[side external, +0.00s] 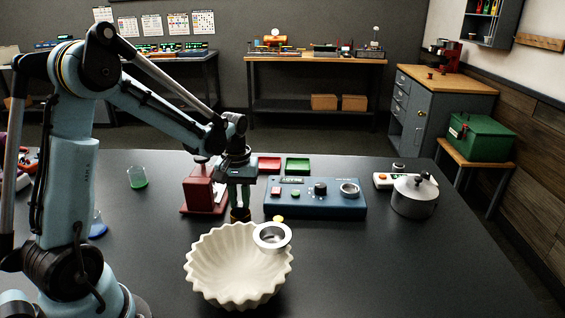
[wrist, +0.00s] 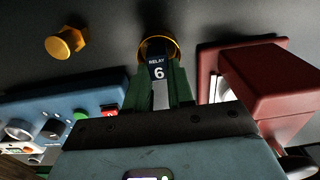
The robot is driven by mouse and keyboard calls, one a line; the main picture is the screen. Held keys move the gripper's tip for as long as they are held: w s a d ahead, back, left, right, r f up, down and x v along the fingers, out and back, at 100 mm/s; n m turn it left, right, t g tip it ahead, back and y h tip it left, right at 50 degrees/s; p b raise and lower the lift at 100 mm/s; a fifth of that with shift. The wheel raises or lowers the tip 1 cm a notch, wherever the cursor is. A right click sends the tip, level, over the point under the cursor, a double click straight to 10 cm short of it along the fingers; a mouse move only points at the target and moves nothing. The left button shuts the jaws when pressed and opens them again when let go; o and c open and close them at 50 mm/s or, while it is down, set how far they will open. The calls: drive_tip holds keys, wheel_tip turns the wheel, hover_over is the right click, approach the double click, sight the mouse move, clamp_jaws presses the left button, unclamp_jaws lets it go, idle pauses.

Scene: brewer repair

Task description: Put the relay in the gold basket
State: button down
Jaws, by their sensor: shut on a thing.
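My gripper (side external: 240,198) points down in the middle of the table, between the red machine and the blue console. In the wrist view its green fingers (wrist: 160,92) are shut on the relay (wrist: 157,71), a dark block labelled "RELAY 6". The gold basket (side external: 240,215) is a small round cup on the table directly below my fingertips. In the wrist view its gold rim (wrist: 174,43) shows around the far end of the relay. I cannot tell how far the relay's lower end is inside the rim.
The red machine (side external: 200,188) stands close on the left, the blue console (side external: 318,200) on the right. A gold hex piece (wrist: 66,43) lies nearby. The right front table is clear.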

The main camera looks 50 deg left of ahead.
sight(240, 202)
drive_tip(key=shift+f, duration=0.3)
drive_tip(key=c, duration=0.9)
unclamp_jaws()
drive_tip(key=shift+r, duration=3.55)
